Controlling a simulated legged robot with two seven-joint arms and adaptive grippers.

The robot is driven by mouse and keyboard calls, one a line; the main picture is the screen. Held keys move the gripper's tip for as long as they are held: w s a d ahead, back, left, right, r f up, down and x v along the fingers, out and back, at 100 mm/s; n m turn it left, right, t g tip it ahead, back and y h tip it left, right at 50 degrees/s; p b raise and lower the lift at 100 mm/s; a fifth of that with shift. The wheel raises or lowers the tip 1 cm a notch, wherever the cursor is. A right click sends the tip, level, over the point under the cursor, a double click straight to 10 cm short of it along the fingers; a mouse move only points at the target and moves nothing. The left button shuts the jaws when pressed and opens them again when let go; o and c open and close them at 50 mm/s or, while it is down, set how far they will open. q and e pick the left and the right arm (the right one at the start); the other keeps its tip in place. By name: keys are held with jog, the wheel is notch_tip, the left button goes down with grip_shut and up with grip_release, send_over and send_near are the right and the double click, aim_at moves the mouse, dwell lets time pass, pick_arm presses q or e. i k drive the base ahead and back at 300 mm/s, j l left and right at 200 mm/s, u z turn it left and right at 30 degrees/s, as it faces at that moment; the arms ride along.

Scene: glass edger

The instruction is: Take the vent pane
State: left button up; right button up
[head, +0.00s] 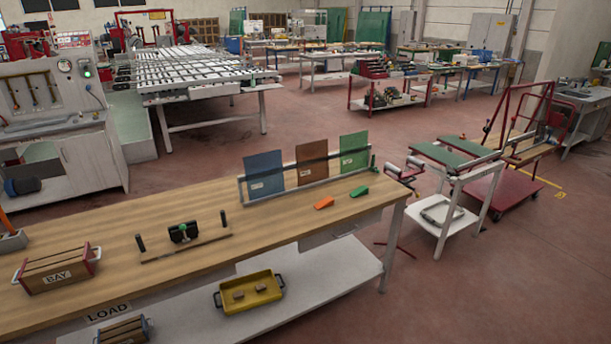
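Three small panes stand upright in a rack (300,191) at the far edge of the wooden workbench (150,222). From left to right they are a blue pane (264,165), a brown pane (312,153) and a green pane (354,142). Each has a small white label low on its face, too small to read, so I cannot tell which is the vent pane. Neither of my grippers is in view.
An orange wedge (324,202) and a green wedge (359,191) lie in front of the rack. A BAY crate (57,277) and a stand with a black block (184,232) are further left. A yellow tray (262,297) sits on the lower shelf. Bench space between them is clear.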

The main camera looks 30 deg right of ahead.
aim_at(353, 146)
jog(key=z, duration=1.3)
jog(key=i+u, duration=0.1)
jog(key=u, duration=0.6)
jog(key=i+l+u, duration=0.4)
jog(key=l, duration=0.2)
jog(key=i+l+u, duration=0.1)
jog(key=l+u, duration=0.15)
jog(key=i+l+u, duration=0.2)
jog(key=l, duration=0.25)
jog(key=l+u, duration=0.2)
jog(key=l, duration=0.15)
